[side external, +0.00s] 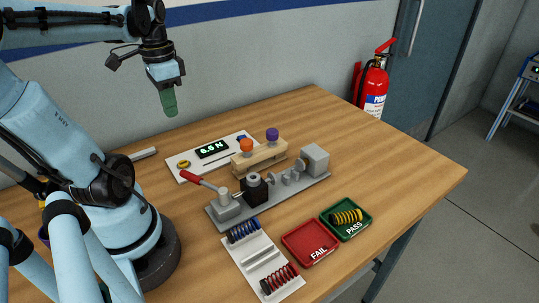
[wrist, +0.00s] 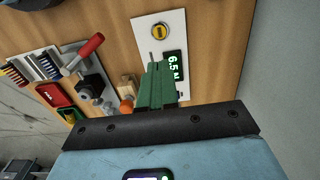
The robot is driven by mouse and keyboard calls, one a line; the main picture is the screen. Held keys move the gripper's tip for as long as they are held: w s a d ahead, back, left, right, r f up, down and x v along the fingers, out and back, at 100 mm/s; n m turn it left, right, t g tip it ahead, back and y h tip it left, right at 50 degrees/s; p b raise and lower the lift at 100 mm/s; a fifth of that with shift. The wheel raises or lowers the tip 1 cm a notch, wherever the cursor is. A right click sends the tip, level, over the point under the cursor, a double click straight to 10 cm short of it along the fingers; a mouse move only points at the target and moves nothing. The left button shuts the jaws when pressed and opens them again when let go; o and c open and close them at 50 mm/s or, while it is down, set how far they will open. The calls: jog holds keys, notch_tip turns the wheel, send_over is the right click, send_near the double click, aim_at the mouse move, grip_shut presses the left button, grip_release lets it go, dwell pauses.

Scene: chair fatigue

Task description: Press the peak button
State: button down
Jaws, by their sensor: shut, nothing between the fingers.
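A white panel (side external: 184,175) lies on the table with a lit display (side external: 212,149) reading about 6.5 N. A round yellow button (side external: 183,164) is at its left end, and a blue one (side external: 241,139) shows at its right end. No label tells me which is the peak button. In the wrist view, the yellow button (wrist: 159,32) and display (wrist: 174,66) are beyond my fingers. My gripper (side external: 169,108) is shut and empty, fingers pointing down, in the air above and behind the panel. Its green fingers (wrist: 157,80) hide part of the panel in the wrist view.
A wooden block (side external: 259,158) with orange and purple knobs stands beside the panel. In front is a grey fixture (side external: 272,199) with a red-handled lever (side external: 197,179). A spring tray (side external: 262,262), red FAIL tray (side external: 310,244) and green PASS tray (side external: 346,218) are nearer. The right tabletop is clear.

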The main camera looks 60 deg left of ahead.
aim_at(184, 162)
jog(key=shift+f, duration=7)
jog(key=shift+f, duration=0.15)
jog(key=shift+f, duration=0.7)
jog(key=shift+r, duration=0.1)
notch_tip(184, 162, up, 8)
jog(key=shift+r, duration=0.2)
